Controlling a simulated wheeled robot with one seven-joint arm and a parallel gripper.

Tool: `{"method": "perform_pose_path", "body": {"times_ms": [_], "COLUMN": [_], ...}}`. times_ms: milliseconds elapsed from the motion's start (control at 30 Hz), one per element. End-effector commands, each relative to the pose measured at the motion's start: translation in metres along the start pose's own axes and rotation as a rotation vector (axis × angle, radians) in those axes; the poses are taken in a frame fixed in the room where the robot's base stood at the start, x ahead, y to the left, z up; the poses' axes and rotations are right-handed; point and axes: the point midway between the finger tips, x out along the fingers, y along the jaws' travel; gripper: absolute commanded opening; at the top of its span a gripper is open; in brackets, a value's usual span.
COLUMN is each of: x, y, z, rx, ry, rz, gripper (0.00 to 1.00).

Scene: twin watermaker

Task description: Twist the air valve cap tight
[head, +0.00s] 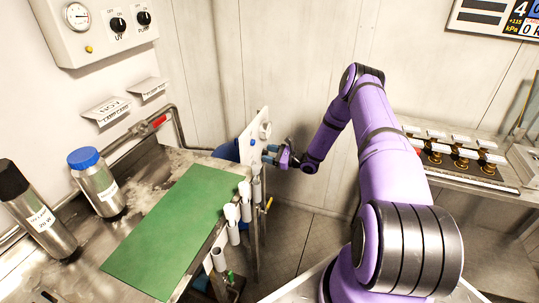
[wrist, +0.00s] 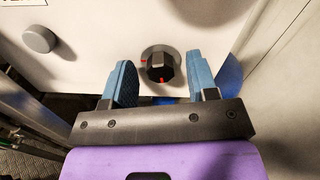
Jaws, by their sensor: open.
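A black faceted cap (wrist: 160,68) with a red mark on its front edge sits on a round grey base on a white panel (wrist: 100,20). The base has a small red mark at its left. I take this to be the air valve cap. My gripper (wrist: 158,82) is open, with one blue finger on each side of the cap and a gap on both sides. In the head view my gripper (head: 270,154) is at the upright white panel (head: 254,140) beyond the bench's right end. The cap cannot be made out clearly there.
A round grey knob (wrist: 38,39) is on the panel left of the cap. White-topped tubes (head: 245,200) stand along the bench edge near my gripper. A green mat (head: 170,235), a blue-capped bottle (head: 98,185) and a black-capped bottle (head: 38,215) are on the bench.

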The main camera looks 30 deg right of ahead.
Motion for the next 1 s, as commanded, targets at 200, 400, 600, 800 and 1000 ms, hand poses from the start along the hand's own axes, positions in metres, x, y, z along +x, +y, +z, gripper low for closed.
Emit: {"method": "perform_pose_path", "body": {"times_ms": [200, 400, 600, 800, 1000], "x": [0.0004, 0.0003, 0.0002, 0.0000, -0.0003], "y": [0.0000, -0.0001, -0.0001, -0.0003, -0.0011], "z": [0.0001, 0.0002, 0.0002, 0.0003, 0.0002], "rx": [0.000, 0.000, 0.004, 0.050, 0.168], "ry": [0.000, 0.000, 0.000, -0.002, -0.001], "rz": [0.000, 0.000, 0.000, 0.000, -0.001], "gripper": [0.53, 0.10, 0.04, 0.04, 0.04]}}
